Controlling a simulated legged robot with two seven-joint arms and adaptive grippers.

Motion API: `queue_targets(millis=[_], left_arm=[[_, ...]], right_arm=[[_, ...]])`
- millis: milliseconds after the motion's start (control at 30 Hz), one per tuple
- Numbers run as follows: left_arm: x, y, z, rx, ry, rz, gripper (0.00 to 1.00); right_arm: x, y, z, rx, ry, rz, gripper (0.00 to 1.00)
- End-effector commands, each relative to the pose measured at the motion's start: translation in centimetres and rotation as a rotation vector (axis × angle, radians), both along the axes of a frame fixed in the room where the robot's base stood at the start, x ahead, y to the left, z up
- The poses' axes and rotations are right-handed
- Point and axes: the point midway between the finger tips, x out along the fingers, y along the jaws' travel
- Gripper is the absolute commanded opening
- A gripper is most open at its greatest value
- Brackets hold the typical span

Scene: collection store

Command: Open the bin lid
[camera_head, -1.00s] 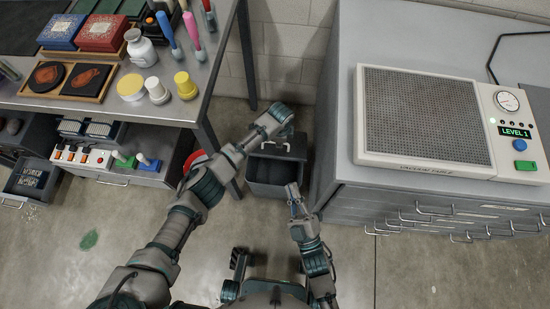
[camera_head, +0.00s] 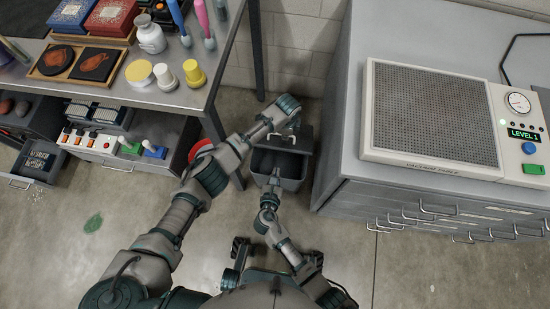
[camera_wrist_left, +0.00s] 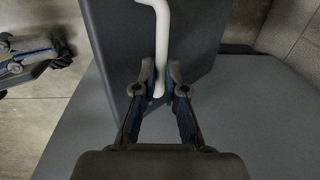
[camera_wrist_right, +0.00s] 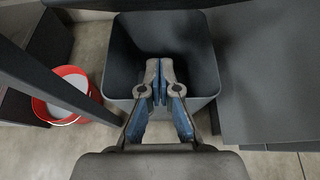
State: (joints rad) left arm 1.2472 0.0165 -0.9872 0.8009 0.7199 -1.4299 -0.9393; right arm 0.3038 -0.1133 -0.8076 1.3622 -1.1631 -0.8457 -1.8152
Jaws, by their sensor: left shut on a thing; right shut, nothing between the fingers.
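The dark grey bin (camera_head: 294,183) stands on the floor between the workbench and the drawer cabinet. Its lid (camera_head: 304,137) is raised at the back, and the dark inside shows in the head view. My left gripper (camera_head: 291,125) is at the lid. In the left wrist view it is shut on the white lid handle (camera_wrist_left: 163,45), with the dark lid panel (camera_wrist_left: 115,45) behind. My right gripper (camera_head: 276,177) is at the front of the bin. In the right wrist view its fingers (camera_wrist_right: 160,70) are closed and empty over the open bin (camera_wrist_right: 206,60); contact with the rim is unclear.
The grey drawer cabinet (camera_head: 340,178) stands close to the bin's right, with a vacuum table (camera_head: 430,115) on top. The workbench leg (camera_head: 217,130) is close on the left. A red bucket (camera_wrist_right: 58,118) stands beside that leg. The floor in front is clear.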

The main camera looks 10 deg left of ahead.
Motion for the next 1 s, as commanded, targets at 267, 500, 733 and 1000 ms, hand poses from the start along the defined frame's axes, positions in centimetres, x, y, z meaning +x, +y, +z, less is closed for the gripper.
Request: queue_targets(millis=[267, 500, 733, 1000], left_arm=[[0.1, 0.5, -0.6, 0.007, -0.003, 0.007, 0.00], [0.1, 0.5, -0.6, 0.008, -0.004, 0.007, 0.00], [0.1, 0.5, -0.6, 0.008, -0.004, 0.007, 0.00], [0.1, 0.6, -0.6, 0.007, -0.004, 0.008, 0.00]], right_arm=[[5.4, 0.0, -2.6, 0.000, 0.002, 0.000, 0.00], [7.5, 0.0, -0.5, 0.007, 0.003, -0.002, 0.00], [8.1, 0.0, 0.3, 0.005, 0.003, -0.001, 0.00], [8.1, 0.0, 0.4, 0.005, 0.003, 0.000, 0.00]])
